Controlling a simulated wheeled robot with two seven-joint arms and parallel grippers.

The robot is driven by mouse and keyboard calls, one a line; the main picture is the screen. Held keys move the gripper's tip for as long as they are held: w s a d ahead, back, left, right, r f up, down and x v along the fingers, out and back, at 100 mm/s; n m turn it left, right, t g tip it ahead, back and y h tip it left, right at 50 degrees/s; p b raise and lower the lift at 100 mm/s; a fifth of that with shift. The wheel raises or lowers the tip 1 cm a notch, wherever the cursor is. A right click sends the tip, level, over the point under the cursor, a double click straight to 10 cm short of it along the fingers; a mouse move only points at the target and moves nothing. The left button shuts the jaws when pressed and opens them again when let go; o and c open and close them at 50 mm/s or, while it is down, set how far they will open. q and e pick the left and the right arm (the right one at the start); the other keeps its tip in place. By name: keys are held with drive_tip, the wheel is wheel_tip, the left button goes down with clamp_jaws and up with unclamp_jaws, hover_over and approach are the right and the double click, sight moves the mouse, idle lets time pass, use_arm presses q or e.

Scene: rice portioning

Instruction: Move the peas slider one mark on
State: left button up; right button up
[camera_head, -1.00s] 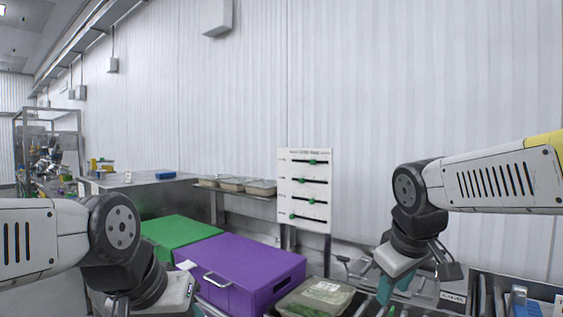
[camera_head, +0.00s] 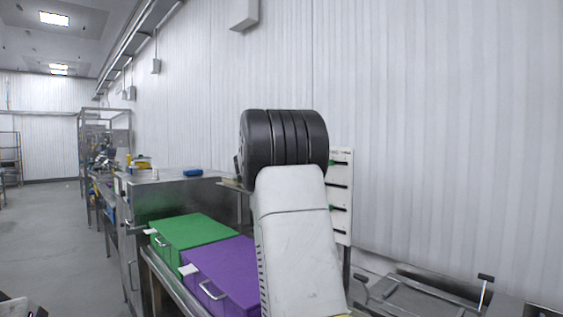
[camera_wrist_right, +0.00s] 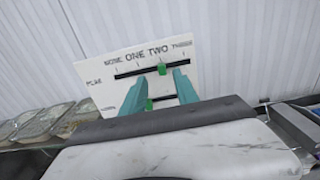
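The white slider board (camera_wrist_right: 98,70) is upright and fills the middle of the right wrist view. Its top row, labelled peas, has a black slot under the marks none, one, two and three. The green peas slider (camera_wrist_right: 162,70) sits at about the two mark. My right gripper (camera_wrist_right: 159,79) is open, its teal fingers apart and pointing at the board, one on each side below the peas slider; contact is not visible. In the head view the board (camera_head: 343,222) is partly hidden by my right arm, which also hides the right gripper.
A lower green slider (camera_wrist_right: 149,104) shows between the fingers. Food trays (camera_wrist_right: 38,122) stand left of the board. A purple box (camera_head: 226,272) and a green box (camera_head: 188,231) lie along the left. A metal frame (camera_head: 430,290) is at lower right.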

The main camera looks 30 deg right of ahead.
drive_tip(key=x, duration=0.7)
drive_tip(key=shift+d, duration=0.35)
clamp_jaws()
idle(1.1)
